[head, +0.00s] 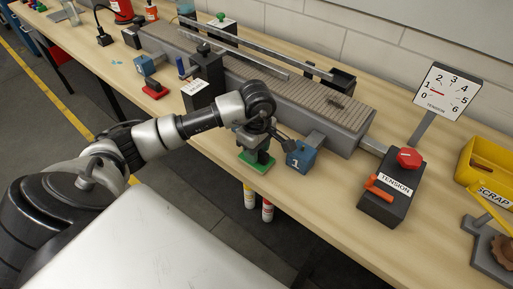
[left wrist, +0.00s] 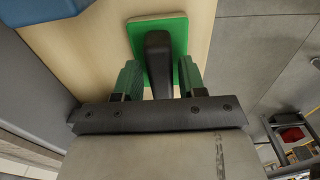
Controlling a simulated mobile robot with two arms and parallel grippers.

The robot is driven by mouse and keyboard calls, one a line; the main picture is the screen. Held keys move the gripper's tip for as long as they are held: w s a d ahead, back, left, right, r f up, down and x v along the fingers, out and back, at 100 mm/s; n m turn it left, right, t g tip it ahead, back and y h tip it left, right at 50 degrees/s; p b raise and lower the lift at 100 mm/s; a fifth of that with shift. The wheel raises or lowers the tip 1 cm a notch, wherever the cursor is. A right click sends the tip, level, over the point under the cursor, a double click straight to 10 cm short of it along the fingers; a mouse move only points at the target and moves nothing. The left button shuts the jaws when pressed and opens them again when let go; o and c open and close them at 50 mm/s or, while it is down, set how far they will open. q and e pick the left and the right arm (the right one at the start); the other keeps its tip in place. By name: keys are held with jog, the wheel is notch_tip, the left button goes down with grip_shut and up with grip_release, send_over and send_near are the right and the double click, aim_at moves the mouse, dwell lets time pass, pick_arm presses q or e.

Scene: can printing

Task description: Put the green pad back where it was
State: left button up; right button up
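The green pad (head: 256,163) lies flat on the wooden table near its front edge, left of the blue block marked 1 (head: 300,157). My left gripper (head: 258,145) is directly above the pad. In the left wrist view the green pad (left wrist: 178,25) has an upright black handle (left wrist: 158,62), which stands between the two fingers of my left gripper (left wrist: 160,80). The fingers are close to the handle on both sides; I cannot tell whether they press on it. My right gripper is not in view.
A long ribbed conveyor (head: 290,100) runs behind. A red pad (head: 155,92) sits further left beside another blue block (head: 145,65). The tension box (head: 388,192), gauge (head: 445,92) and yellow scrap bin (head: 485,165) stand right. Bare table lies right of the pad, along the front.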

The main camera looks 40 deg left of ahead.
pick_arm(q)
jog(key=shift+o, duration=0.8)
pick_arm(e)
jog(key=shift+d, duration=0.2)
pick_arm(q)
jog(key=shift+r+p, duration=0.35)
notch_tip(320, 180, up, 12)
jog(key=b, duration=0.2)
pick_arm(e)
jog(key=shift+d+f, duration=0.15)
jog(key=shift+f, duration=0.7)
pick_arm(q)
jog(key=shift+f, duration=0.1)
